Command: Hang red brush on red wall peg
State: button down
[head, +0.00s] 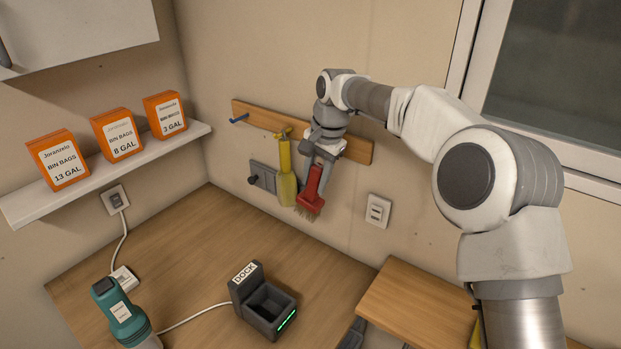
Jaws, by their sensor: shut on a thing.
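The red brush (313,190) is in the head view, in front of the back wall, with its pale bristles pointing down. My gripper (319,163) is shut on the upper part of the brush and holds it off the counter, just below the wooden peg rail (258,116). The rail shows a blue peg (239,118) at its left and a yellow peg (283,131) further right. I see no red peg; my gripper and wrist cover part of the rail. I cannot tell whether the brush touches the wall.
A grey wall fitting (263,177) is left of that. An outlet (378,211) is to the right. A dock (264,302) and a teal device (122,315) stand on the counter. Orange boxes (116,135) line the left shelf.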

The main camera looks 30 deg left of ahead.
jog(key=w+p, duration=0.5)
jog(key=w, duration=0.1)
jog(key=shift+d+f+p, duration=0.3)
jog(key=shift+f+p, duration=0.05)
jog(key=shift+p, duration=0.05)
jog(key=shift+w+d+f, duration=0.15)
jog(key=shift+w+f, duration=0.05)
dwell(0.8)
jog(key=shift+c, duration=1.9)
grip_release()
jog(key=shift+f, duration=0.1)
